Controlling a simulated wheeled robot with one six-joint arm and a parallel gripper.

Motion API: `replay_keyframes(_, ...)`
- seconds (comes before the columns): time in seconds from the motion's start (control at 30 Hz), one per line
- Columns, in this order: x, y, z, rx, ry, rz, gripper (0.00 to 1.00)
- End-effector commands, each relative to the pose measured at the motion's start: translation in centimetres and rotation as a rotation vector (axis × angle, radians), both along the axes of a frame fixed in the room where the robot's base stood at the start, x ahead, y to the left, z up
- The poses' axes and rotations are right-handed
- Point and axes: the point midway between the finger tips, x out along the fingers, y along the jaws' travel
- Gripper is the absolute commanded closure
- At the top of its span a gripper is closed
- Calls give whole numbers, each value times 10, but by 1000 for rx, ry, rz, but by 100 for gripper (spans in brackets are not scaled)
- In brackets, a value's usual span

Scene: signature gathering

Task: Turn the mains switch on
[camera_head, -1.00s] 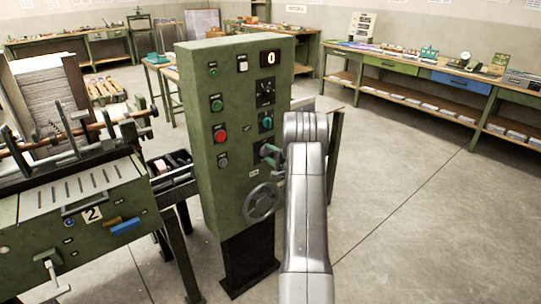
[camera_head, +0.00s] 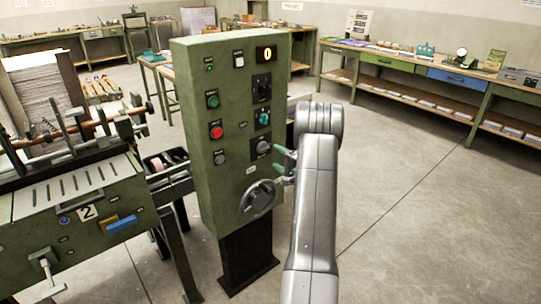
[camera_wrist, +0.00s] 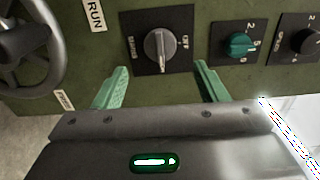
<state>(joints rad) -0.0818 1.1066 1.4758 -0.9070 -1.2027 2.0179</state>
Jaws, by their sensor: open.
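The mains switch (camera_head: 262,147) is a grey rotary knob on a dark square plate, low on the right of the green control cabinet's front. In the wrist view the mains switch (camera_wrist: 160,46) lies straight ahead, between and beyond my fingertips. Its plate reads MAINS on one side and OFF on the other; the knob's pale mark runs up and down, across the line joining these words. My gripper (camera_head: 281,163) is open and empty, just right of and below the knob in the head view. In the wrist view my gripper (camera_wrist: 158,76) has its green fingers apart, not touching the knob.
A handwheel (camera_head: 258,198) sticks out below the switch. A teal selector (camera_head: 263,118) sits above it, and a red button (camera_head: 217,132) is to the left. A machine marked 2 (camera_head: 80,200) stands left; floor on the right is clear.

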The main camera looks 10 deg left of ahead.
Motion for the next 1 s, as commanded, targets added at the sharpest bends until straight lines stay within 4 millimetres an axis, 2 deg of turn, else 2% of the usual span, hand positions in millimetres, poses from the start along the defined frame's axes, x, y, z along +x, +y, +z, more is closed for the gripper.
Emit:
replay_keyframes(0.03, -7, -11, -2, -1, 2, -3, 34)
replay_keyframes(0.2, -28, -37, -1, 1, 1, -3, 34)
replay_keyframes(0.4, -41, -52, 0, 0, 0, 0, 34)
replay_keyframes(0.8, -43, -54, 0, 0, 0, 0, 34)
replay_keyframes(1.0, -34, -42, 0, -1, -1, 3, 34)
